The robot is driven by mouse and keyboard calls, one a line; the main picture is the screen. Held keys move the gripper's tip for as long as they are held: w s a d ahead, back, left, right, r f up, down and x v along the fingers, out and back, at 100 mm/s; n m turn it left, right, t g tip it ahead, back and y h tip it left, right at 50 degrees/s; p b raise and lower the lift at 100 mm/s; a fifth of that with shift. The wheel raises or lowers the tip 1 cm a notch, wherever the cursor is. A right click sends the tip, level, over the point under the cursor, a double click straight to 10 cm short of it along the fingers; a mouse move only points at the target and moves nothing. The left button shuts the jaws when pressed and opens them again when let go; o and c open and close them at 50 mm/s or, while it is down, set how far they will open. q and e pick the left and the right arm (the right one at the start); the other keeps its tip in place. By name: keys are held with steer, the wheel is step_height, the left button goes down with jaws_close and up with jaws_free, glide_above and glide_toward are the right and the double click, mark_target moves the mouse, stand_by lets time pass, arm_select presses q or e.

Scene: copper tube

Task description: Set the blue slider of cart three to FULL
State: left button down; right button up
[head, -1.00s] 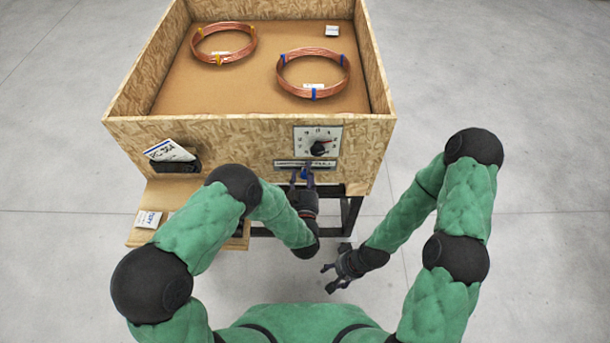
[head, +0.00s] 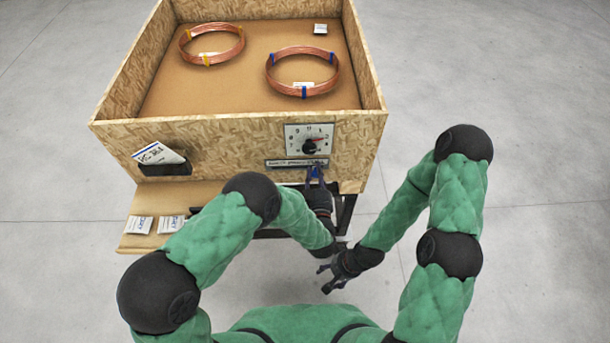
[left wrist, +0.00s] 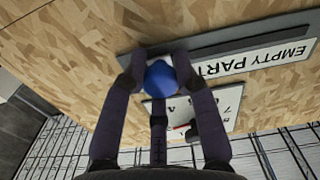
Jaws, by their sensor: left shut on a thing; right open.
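The blue slider knob (left wrist: 161,76) is between the fingers of my left gripper (left wrist: 160,85) in the left wrist view. It sits in a dark slot beside a white label strip (left wrist: 260,58); EMPTY and part of PART are readable there, the rest hidden behind knob and fingers. In the head view my left gripper (head: 315,174) is at the right part of the strip (head: 285,163) on the front of the wooden cart (head: 230,132). FULL cannot be read clearly. My right gripper (head: 328,278) is open and empty, below the cart front.
A dial plate (head: 309,139) with a red pointer is just above the strip. Two copper coils (head: 212,43) (head: 303,71) lie in the cart. A card (head: 158,154) stands in a front pocket; more cards (head: 140,225) lie on a lower shelf. The right floor is clear.

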arm_select(q)
steer(key=shift+d+r, duration=0.15)
steer(key=shift+d, duration=0.1)
steer(key=c, duration=0.9)
jaws_free()
steer(key=shift+d, duration=0.15)
steer(key=shift+c, duration=0.2)
steer(key=s, duration=1.2)
